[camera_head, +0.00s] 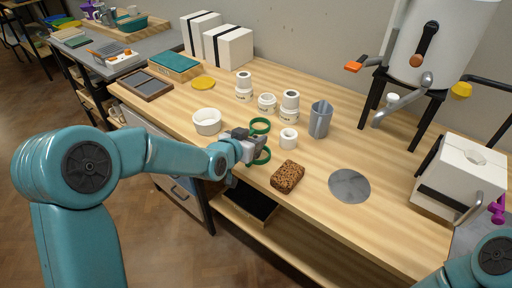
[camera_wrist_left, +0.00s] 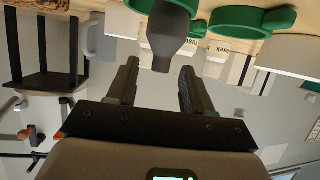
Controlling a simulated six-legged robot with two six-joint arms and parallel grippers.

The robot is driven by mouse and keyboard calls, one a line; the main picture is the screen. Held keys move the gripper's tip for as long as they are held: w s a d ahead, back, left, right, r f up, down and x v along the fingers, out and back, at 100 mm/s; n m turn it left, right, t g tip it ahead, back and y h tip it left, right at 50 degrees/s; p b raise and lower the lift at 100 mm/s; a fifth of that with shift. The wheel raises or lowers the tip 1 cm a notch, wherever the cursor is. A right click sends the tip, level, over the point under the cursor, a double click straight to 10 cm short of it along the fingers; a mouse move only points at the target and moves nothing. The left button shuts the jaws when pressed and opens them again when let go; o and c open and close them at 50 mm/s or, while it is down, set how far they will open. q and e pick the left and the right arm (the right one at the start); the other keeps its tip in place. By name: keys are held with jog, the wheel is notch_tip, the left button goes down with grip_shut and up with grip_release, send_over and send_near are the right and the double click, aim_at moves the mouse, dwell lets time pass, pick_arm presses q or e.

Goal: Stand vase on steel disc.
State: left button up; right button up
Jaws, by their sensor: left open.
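The steel disc (camera_head: 349,185) lies flat and bare on the wooden table, right of my left gripper. My left gripper (camera_head: 257,148) is over the table near its front edge, between two green ring-like items. In the left wrist view, which is upside down, its jaws (camera_wrist_left: 158,75) are open. A dark grey vase (camera_wrist_left: 174,28) with a narrow neck shows just ahead of the fingertips, roughly between them; I cannot tell whether they touch it. In the head view the vase is mostly hidden by the gripper. My right gripper is not in view.
A brown sponge-like block (camera_head: 287,177) lies between gripper and disc. A white bowl (camera_head: 207,121), a white cup (camera_head: 288,138), labelled jars (camera_head: 290,101) and a grey jug (camera_head: 320,119) stand nearby. The white box device (camera_head: 460,177) is right of the disc.

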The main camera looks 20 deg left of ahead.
pick_arm(q)
jog(key=x, duration=0.4)
jog(key=shift+f, duration=0.1)
jog(key=shift+s, duration=0.1)
jog(key=shift+c, duration=0.4)
jog(key=c, duration=0.8)
notch_tip(320, 180, up, 12)
jog(key=p, duration=0.2)
notch_tip(320, 180, up, 8)
jog(key=p, duration=0.5)
send_over(256, 136)
jog(key=w, duration=0.1)
jog(key=shift+w+d, duration=0.1)
